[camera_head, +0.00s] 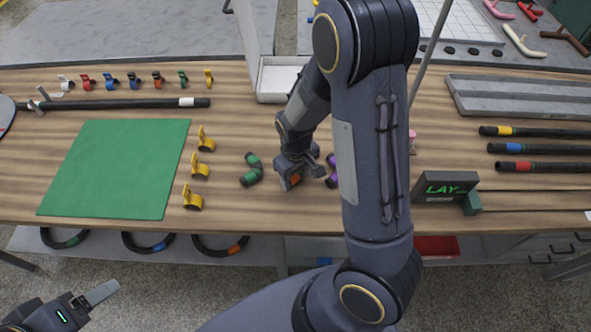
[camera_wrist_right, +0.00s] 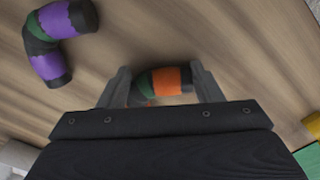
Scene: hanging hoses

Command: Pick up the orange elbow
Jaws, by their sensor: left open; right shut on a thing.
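The orange elbow (camera_head: 295,179) is a short bent black piece with an orange band, at the middle of the wooden bench. My right gripper (camera_head: 303,172) reaches down to it and is shut on it. In the right wrist view the orange elbow (camera_wrist_right: 171,79) sits between the two fingers, its orange band and a green part showing. Its lower part is hidden behind the gripper body. I cannot tell whether it still touches the bench. My left gripper (camera_head: 92,297) is open and empty at the lower left, off the bench edge above the floor.
A green elbow (camera_head: 251,170) lies just left of my right gripper. A purple elbow (camera_head: 332,172) lies just right, partly hidden by my arm; it also shows in the wrist view (camera_wrist_right: 62,35). Yellow clips (camera_head: 200,167) stand beside a green mat (camera_head: 115,168).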

